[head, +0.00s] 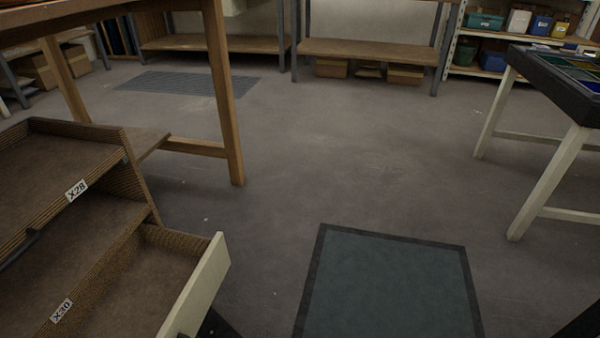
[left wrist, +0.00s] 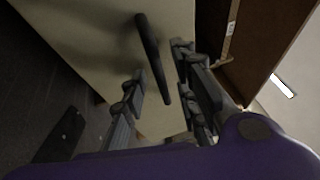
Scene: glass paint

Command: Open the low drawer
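The low drawer (head: 150,275) is at the lower left of the head view. It is pulled out of the wooden cabinet, and its empty brown inside shows behind a cream front panel (head: 200,290). In the left wrist view the cream panel (left wrist: 95,35) carries a long dark bar handle (left wrist: 151,55). My left gripper (left wrist: 160,95) is open, with its fingers on either side of the handle's lower part and a gap visible to the left finger. I cannot tell whether the right finger touches it. My right gripper is out of view.
The wooden cabinet (head: 75,165) has higher levels with labels. A wooden table leg (head: 222,95) stands behind it. A dark green floor mat (head: 390,290) lies to the right of the drawer. A white-legged table (head: 545,185) stands at right. The middle floor is clear.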

